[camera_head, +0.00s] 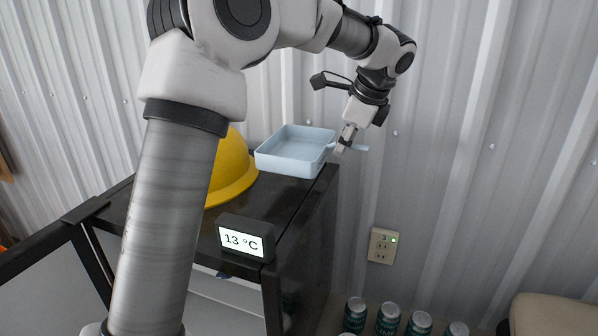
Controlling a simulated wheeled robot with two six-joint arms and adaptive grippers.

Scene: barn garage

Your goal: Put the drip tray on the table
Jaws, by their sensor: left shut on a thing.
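The drip tray (292,164) is a pale blue, shallow, open rectangular tray with a tab on its right side. It is at the far right corner of a dark cabinet top, beside the yellow hard hat. I cannot tell whether it rests on that top or hangs just above it. My left gripper (343,147) reaches down from above and is shut on the tray's right side near the tab. The tray looks empty and about level. My right gripper is not in view. No separate table is clearly visible.
A yellow hard hat (232,168) and a black display (245,238) reading 13 °C stand on the dark cabinet (300,225). Several cans (388,318) stand low at the bottom. A beige padded piece (555,314) is at lower right. A corrugated wall (450,130) with an outlet (383,246) closes the back.

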